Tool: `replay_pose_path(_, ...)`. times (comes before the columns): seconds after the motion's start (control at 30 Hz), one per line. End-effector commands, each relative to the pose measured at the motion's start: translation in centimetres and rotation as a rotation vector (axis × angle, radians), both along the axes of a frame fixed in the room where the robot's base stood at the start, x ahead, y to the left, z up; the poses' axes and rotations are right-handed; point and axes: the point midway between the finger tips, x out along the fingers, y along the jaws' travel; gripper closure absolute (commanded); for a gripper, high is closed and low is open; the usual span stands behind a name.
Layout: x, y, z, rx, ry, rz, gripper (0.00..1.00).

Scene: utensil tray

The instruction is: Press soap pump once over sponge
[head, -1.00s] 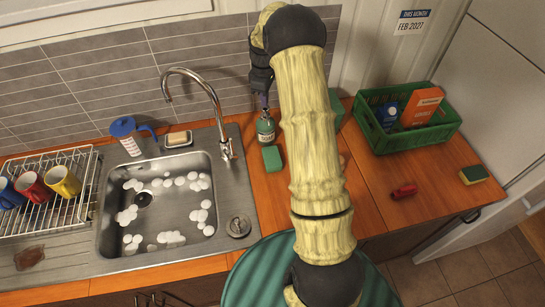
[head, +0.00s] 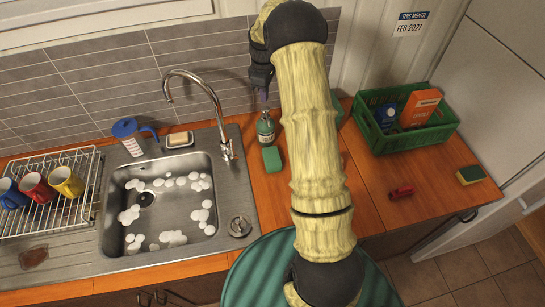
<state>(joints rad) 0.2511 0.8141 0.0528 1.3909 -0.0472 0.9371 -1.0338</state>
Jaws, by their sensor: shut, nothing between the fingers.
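The green soap bottle with its pump (head: 265,128) stands upright on the wooden counter just right of the sink. A green sponge (head: 272,158) lies on the counter directly in front of the bottle. My gripper (head: 263,97) points down just above the pump top and is shut, with nothing in it. A small gap seems to show between the fingertips and the pump. The pump's spout direction is too small to tell.
The tap (head: 208,100) and the sink (head: 160,240) with suds are on the left, beside a mug rack (head: 50,205). A green crate (head: 410,138), a red object (head: 401,193) and another sponge (head: 470,175) are on the right. My arm hides part of the counter.

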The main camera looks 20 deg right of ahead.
Motion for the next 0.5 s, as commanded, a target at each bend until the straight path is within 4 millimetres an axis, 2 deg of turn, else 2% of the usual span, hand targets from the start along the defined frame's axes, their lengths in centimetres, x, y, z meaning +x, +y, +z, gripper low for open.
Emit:
replay_pose_path(0.03, 0.0, 0.0, 0.8, 0.000, 0.000, 0.000, 1.00)
replay_pose_path(0.2, 0.0, 0.0, 2.2, 0.000, 0.000, 0.000, 1.00)
replay_pose_path(0.5, 0.0, 0.0, 4.0, -0.001, 0.001, 0.000, 1.00)
